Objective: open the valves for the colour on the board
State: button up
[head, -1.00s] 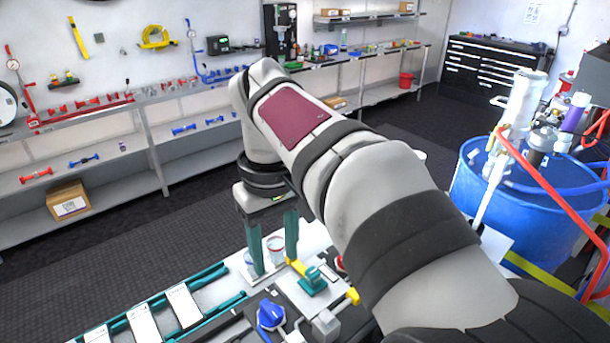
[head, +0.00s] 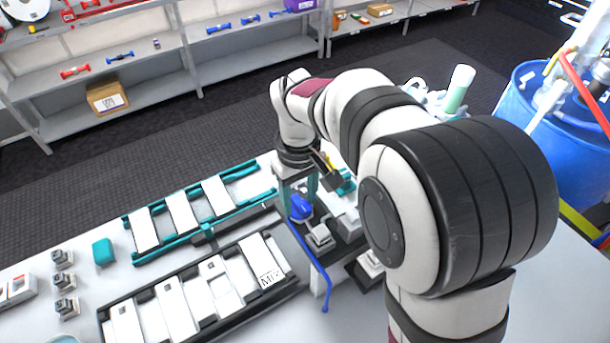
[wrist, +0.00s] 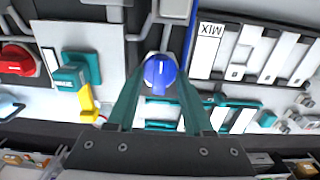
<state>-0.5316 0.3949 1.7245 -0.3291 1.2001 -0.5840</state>
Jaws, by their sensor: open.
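A blue valve knob (head: 300,207) with a white mark sits on a pale mount on the bench. In the wrist view the blue knob (wrist: 160,75) lies between the two teal fingers of my gripper (wrist: 161,72). The gripper is open; whether the fingers touch the knob I cannot tell. In the head view my gripper (head: 298,192) points down at the knob. A teal valve handle (wrist: 75,75) and a yellow lever (wrist: 88,103) stand to the left in the wrist view, with a red knob (wrist: 15,58) farther left. The colour on the board cannot be read.
A teal rack (head: 193,240) and a black rack (head: 288,284) hold white cards, one reading MIX. A blue hose (head: 324,285) runs beside the knob. Small grey blocks (head: 63,280) stand at the left. A blue drum (head: 535,115) is at the right.

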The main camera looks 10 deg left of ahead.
grip_shut()
jog(key=shift+m, duration=0.3)
jog(key=m, duration=0.8)
jog(key=shift+m, duration=0.3)
jog(key=m, duration=0.8)
jog(key=shift+m, duration=0.5)
